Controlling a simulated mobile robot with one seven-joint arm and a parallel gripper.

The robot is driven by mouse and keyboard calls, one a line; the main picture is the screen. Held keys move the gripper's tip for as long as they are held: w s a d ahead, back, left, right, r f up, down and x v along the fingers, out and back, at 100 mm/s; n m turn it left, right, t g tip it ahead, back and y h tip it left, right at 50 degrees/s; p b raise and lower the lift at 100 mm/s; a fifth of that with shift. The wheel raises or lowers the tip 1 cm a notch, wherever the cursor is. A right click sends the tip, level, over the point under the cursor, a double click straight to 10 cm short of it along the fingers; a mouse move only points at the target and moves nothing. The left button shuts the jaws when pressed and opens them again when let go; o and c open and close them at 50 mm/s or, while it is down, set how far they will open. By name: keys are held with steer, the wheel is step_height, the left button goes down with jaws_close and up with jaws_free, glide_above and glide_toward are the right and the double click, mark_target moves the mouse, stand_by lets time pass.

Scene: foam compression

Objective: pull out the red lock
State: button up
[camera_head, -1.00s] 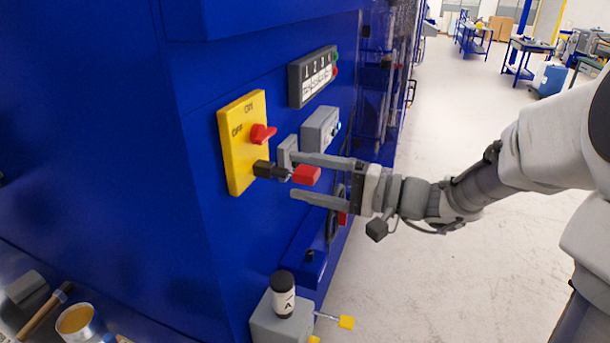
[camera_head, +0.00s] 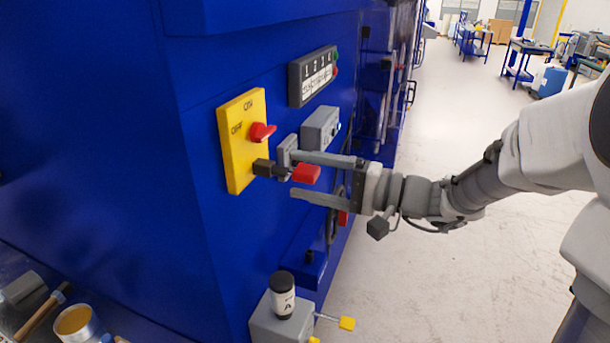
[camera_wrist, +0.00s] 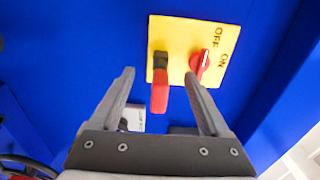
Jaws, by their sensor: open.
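The red lock (camera_head: 306,173) has a red body and a dark neck, and sticks out from the lower part of a yellow switch plate (camera_head: 233,172). The plate is marked ON and OFF and carries a red rotary knob (camera_head: 262,132) above the lock. My gripper (camera_head: 291,177) is open, with one finger above and one below the lock in the head view. In the wrist view the red lock (camera_wrist: 160,92) hangs between my open fingers (camera_wrist: 157,78), apart from both. The knob (camera_wrist: 199,64) is beside the right fingertip there.
A grey box (camera_head: 320,128) and a dark numbered panel (camera_head: 313,76) are on the blue machine wall near my upper finger. A black-capped bottle (camera_head: 283,296) stands on a grey block below. Open floor (camera_head: 450,120) lies to the right.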

mark_target(316, 178)
jaws_close()
stand_by(0.5)
stand_by(1.0)
steer(key=shift+d, duration=0.15)
steer(key=shift+v, duration=2.9)
